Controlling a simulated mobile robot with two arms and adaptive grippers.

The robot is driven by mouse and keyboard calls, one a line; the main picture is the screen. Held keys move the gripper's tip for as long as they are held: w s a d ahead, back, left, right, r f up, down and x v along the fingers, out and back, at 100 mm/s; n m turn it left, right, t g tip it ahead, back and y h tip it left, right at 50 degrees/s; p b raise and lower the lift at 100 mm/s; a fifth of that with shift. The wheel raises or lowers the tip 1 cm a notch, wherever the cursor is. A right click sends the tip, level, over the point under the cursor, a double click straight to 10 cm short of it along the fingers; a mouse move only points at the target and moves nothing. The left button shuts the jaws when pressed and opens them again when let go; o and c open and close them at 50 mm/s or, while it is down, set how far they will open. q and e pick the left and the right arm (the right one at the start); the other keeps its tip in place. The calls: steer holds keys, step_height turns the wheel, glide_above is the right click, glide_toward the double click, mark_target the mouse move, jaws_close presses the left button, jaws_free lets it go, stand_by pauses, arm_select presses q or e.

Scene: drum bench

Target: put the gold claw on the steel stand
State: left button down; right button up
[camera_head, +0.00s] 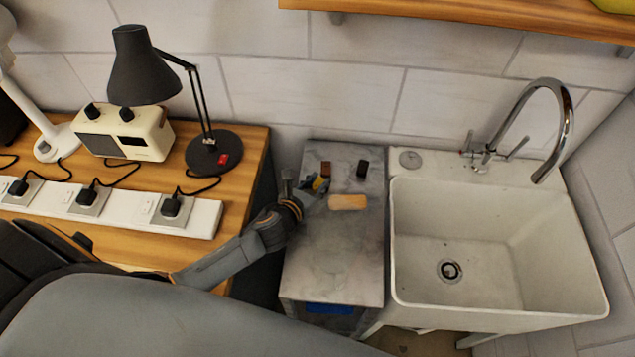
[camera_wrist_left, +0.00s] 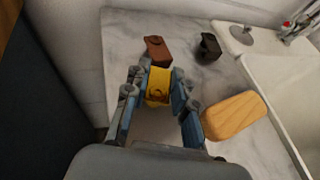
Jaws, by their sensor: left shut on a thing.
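My left gripper (camera_head: 318,184) is over the left side of the grey marble top (camera_head: 335,262). In the left wrist view its fingers (camera_wrist_left: 158,98) are shut on a small yellow-gold piece, which I take for the gold claw (camera_wrist_left: 158,84). The claw sits between the blue-grey fingers, and its lower part is hard to make out. It is only a small yellow patch in the head view. I cannot tell whether it touches the marble. I cannot make out a steel stand in either view. My right gripper is not in view.
A brown block (camera_wrist_left: 157,50) lies just beyond the claw, with a black block (camera_wrist_left: 209,48) to its right. A tan wooden block (camera_head: 348,202) lies right of the gripper. A white sink (camera_head: 590,285) adjoins on the right. The front of the marble top is clear.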

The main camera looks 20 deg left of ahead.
arm_select(q)
steer(key=shift+f, duration=0.1)
steer(key=c, duration=1.4)
jaws_free()
steer(key=o, duration=0.3)
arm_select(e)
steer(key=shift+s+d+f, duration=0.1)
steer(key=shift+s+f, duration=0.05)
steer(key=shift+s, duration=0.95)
arm_select(q)
steer(key=shift+r, duration=0.2)
steer(key=shift+s, duration=0.25)
steer(key=b+v, duration=0.1)
steer(key=v, duration=1)
steer(key=shift+s+r, duration=0.15)
steer(key=shift+s, duration=0.05)
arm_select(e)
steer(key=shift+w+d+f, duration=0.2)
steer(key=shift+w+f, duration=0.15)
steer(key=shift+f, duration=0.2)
